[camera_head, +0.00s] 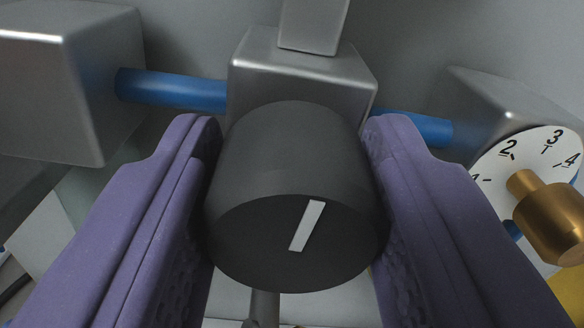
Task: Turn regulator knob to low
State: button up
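The regulator knob (270,240) is a dark grey cylinder in the middle of the camera view, with its round face toward me. A white mark (306,226) on the face leans, its upper end a little to the right. My gripper (292,140) has two purple fingers, one on each side of the knob. Both fingers lie against or very close to the knob's sides, and their inner pads are partly hidden behind it. The knob is mounted on a metal regulator block (300,75) behind it. No low label is visible on the knob.
A metal block (70,80) stands at left and another (510,100) at right, joined to the regulator by blue tubes (175,89). A white dial (490,180) with numbers and a brass fitting (548,220) sit close to my right finger. A yellow part shows at lower right.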

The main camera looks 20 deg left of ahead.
aim_at(293, 244)
jog(key=shift+c, duration=1.2)
jog(key=shift+n, duration=0.7)
jog(key=o, duration=1)
jog(key=shift+o, duration=0.2)
jog(key=p+v, duration=0.3)
jog(key=v, duration=0.4)
jog(key=shift+r, duration=0.1)
jog(key=shift+s+d, duration=0.15)
jog(key=shift+s, duration=0.3)
